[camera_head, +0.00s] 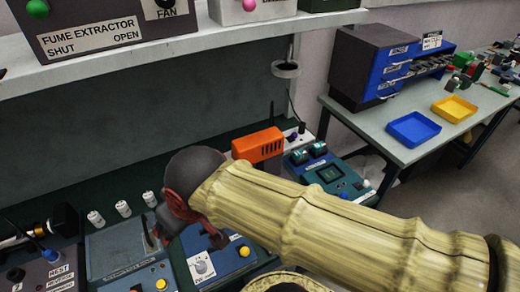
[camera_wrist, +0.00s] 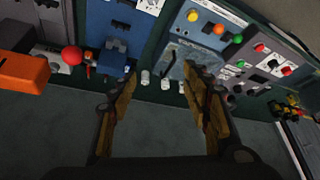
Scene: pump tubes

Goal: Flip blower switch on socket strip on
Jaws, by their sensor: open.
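A light strip (camera_head: 298,136) with dark and purple plugs or knobs stands behind the orange box (camera_head: 258,145) in the head view. It looks like the socket strip, but its labels and the blower switch cannot be made out. The orange box also shows at the left edge of the wrist view (camera_wrist: 22,78). My gripper (camera_wrist: 159,75) is open and empty, its two fingers apart, pointing at the row of panels. In the head view my gripper (camera_head: 182,236) is over the blue and grey panels, left of the orange box and strip. My arm hides part of the bench.
Several white cylinders (camera_head: 123,208) stand behind the grey panel (camera_head: 112,250). A teal box (camera_head: 330,173) is right of the orange box. A shelf (camera_head: 120,62) overhangs the bench. A side table (camera_head: 345,115) holds a blue tray (camera_head: 414,129) and a yellow tray (camera_head: 454,109).

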